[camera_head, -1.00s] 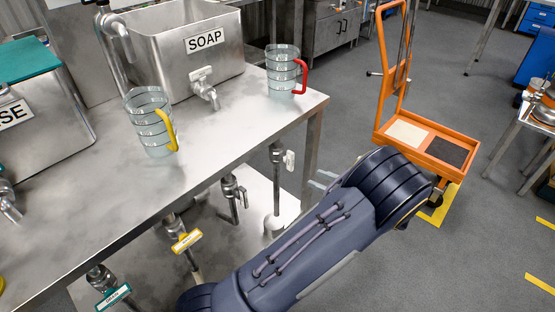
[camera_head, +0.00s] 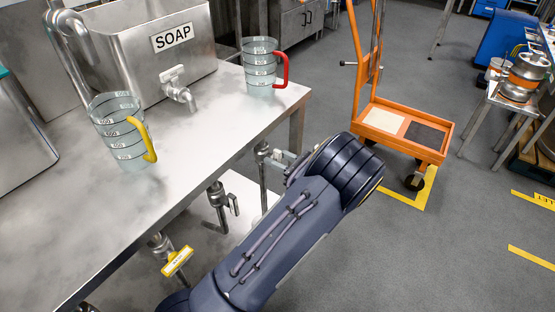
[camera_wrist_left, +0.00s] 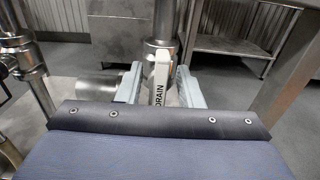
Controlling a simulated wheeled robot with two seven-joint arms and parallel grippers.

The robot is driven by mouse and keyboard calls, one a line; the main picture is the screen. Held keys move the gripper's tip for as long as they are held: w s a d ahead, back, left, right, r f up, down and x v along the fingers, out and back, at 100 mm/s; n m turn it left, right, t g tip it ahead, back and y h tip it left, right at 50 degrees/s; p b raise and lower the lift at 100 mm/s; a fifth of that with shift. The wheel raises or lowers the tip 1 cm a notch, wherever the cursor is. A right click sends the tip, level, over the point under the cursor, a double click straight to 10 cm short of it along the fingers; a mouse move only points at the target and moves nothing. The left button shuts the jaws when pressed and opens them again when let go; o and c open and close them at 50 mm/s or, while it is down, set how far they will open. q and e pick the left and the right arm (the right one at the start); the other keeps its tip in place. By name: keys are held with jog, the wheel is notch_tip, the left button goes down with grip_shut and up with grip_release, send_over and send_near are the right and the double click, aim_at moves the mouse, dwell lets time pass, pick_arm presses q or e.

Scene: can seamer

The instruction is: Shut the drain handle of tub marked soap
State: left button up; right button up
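The metal tub marked SOAP (camera_head: 192,62) stands on the steel table, with a tap (camera_head: 180,94) on its front. A drain pipe (camera_head: 262,170) with a valve stands below the table's right end. Its white handle marked DRAIN (camera_wrist_left: 160,78) hangs upright in the left wrist view. My left gripper (camera_wrist_left: 158,88) is open, one finger on each side of this handle, with gaps showing beside it. In the head view, the left gripper (camera_head: 288,160) is at the valve, its fingers partly hidden by my wrist. My right gripper is not in view.
A measuring jug with a yellow handle (camera_head: 115,120) and one with a red handle (camera_head: 259,70) stand on the table (camera_head: 75,210). Another drain valve with a yellow tag (camera_head: 177,261) is lower left. An orange trolley (camera_head: 405,130) stands right; open floor lies between.

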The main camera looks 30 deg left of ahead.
pick_arm(q)
grip_shut()
dwell(0.3)
